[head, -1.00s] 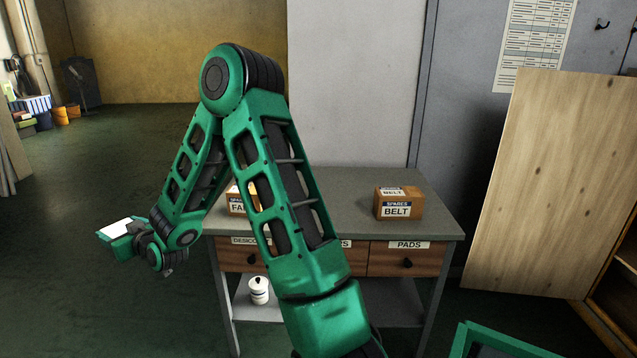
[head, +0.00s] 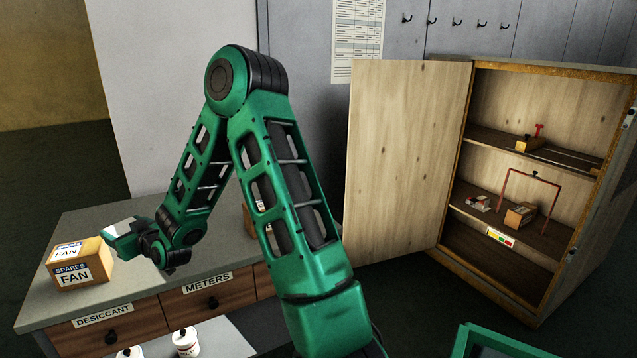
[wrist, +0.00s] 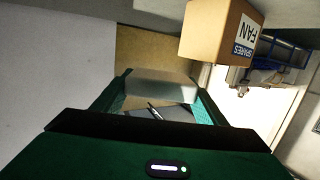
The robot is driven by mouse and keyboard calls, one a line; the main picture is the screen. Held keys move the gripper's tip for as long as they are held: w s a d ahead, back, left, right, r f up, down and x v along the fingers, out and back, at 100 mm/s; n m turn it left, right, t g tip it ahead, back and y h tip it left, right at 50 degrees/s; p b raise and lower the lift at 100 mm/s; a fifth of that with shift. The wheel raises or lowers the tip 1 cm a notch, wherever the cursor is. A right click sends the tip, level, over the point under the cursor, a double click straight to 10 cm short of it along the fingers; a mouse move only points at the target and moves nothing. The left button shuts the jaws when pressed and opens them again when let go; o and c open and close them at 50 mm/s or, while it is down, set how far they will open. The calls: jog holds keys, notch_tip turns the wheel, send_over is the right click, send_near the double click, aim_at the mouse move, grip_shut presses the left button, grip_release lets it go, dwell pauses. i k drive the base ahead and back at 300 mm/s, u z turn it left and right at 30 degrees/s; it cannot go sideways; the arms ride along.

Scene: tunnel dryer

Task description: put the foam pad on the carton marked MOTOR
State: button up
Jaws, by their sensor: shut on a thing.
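My gripper (head: 122,238) is shut on the pale foam pad (head: 117,228), held at the left of the head view, over or near the bench, just right of the FAN carton. In the wrist view the pad (wrist: 160,84) sits between the two fingers of my gripper (wrist: 160,98). I can read no MOTOR mark in any view. A carton (head: 520,215) stands on the middle shelf of the open cabinet, and a smaller brown box (head: 528,144) is on the shelf above; their marks are too small to read.
The FAN carton (head: 80,266) stands on the grey bench (head: 85,222); it also shows in the wrist view (wrist: 222,32). Another carton is mostly hidden behind my arm. The cabinet door (head: 402,160) stands open. A red frame (head: 533,175) surrounds the middle-shelf carton.

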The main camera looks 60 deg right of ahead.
aim_at(524, 208)
jog(key=z, duration=0.8)
jog(key=i, duration=0.2)
jog(key=z, duration=2.15)
jog(key=i, duration=2.15)
jog(key=u, duration=0.2)
